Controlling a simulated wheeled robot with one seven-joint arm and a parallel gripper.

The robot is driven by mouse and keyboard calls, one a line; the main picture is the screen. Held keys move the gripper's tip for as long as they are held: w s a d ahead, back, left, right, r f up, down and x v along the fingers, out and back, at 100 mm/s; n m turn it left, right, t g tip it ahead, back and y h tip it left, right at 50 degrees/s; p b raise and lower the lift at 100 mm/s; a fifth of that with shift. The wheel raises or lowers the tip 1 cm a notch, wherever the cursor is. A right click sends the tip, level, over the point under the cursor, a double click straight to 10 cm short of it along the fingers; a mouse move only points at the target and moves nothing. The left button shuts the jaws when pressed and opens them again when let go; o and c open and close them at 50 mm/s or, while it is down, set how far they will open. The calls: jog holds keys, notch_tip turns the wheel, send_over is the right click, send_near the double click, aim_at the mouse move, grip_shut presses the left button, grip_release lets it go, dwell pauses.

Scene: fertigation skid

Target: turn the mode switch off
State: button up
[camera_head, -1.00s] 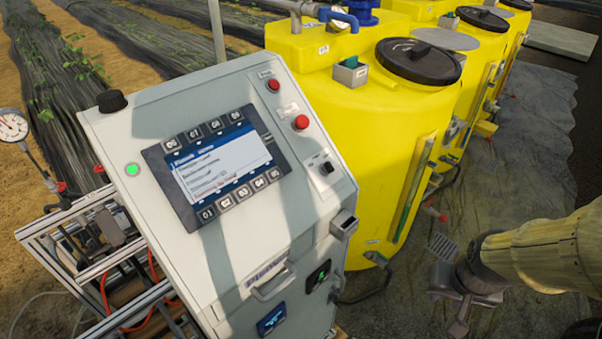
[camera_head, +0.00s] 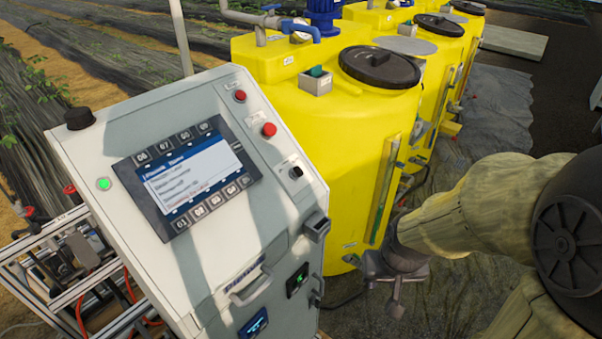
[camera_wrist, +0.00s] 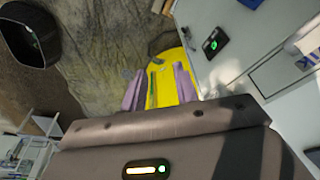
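A small black knob (camera_head: 295,172) sits on a pale plate at the right side of the sloped cabinet face in the head view. It looks like a selector switch; its label and setting are too small to read. My gripper (camera_head: 393,300) hangs to the right of the cabinet, below the knob's height and apart from it. In the wrist view the two purple fingers of my gripper (camera_wrist: 159,88) stand apart with nothing between them. The knob cannot be made out in the wrist view.
A black panel with a green light (camera_wrist: 212,43) shows in the wrist view.

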jog(key=w+d+n+t+y+b, duration=0.1)
jog(key=w+d+n+t+b, duration=0.2)
jog(key=w+t, duration=0.8)
jog(key=w+a+r+n+g+y, duration=0.2)
jog(key=w+a+r+n+y, duration=0.2)
jog(key=y, duration=0.9)
jog(key=a+r+n, duration=0.1)
jog(key=a+n, duration=0.1)
jog(key=n, duration=0.1)
jog(key=shift+w+a+r+g, duration=0.15)
jog(key=shift+w+r+g, duration=0.15)
jog(key=shift+w+r, duration=0.05)
